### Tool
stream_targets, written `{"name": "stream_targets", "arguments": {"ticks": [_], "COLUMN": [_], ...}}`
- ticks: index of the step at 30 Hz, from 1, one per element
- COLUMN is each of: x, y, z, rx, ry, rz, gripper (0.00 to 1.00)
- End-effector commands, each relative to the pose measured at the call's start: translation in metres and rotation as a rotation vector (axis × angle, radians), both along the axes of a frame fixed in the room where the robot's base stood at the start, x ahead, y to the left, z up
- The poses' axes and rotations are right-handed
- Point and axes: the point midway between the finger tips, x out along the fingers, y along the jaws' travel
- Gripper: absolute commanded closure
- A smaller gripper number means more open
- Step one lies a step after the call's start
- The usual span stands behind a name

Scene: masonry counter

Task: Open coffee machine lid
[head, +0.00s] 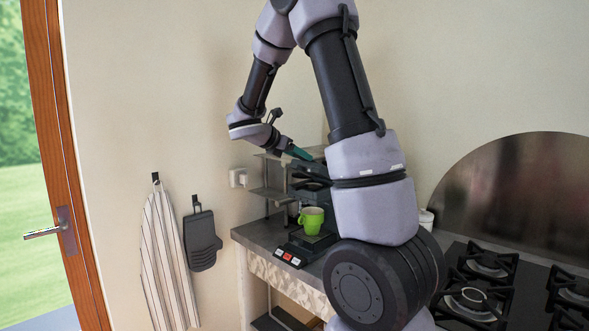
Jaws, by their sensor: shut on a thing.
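The coffee machine (294,246) is dark and stands on the counter, partly hidden behind my arm. Its front buttons are red and pale. A green cup (311,218) stands under its head. The lid (309,168) is at the top of the machine, close to my gripper's fingertips; its exact angle is hard to tell. My gripper (300,153), with teal fingers, reaches in from the upper left. It is shut on the lid's edge, though the contact is small and partly hidden.
A grey shelf rack (267,191) stands behind the machine. A gas stove (485,290) is at the right. A striped towel (166,250) and a dark oven mitt (202,240) hang on the wall. A wooden door (66,190) is at the far left.

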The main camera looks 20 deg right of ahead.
Motion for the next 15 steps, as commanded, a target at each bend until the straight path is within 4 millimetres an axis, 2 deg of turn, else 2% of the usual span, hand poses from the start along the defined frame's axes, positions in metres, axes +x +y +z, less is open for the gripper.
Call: {"name": "stream_targets", "arguments": {"ticks": [1,6,15], "x": [0.002,0.009,0.023], "y": [-0.006,-0.024,-0.062], "z": [0.010,0.032,0.059], "rx": [0.045,0.195,0.459], "ry": [0.005,0.059,0.157], "rz": [-0.003,-0.004,-0.005], "gripper": [1.00,1.00,1.00]}}
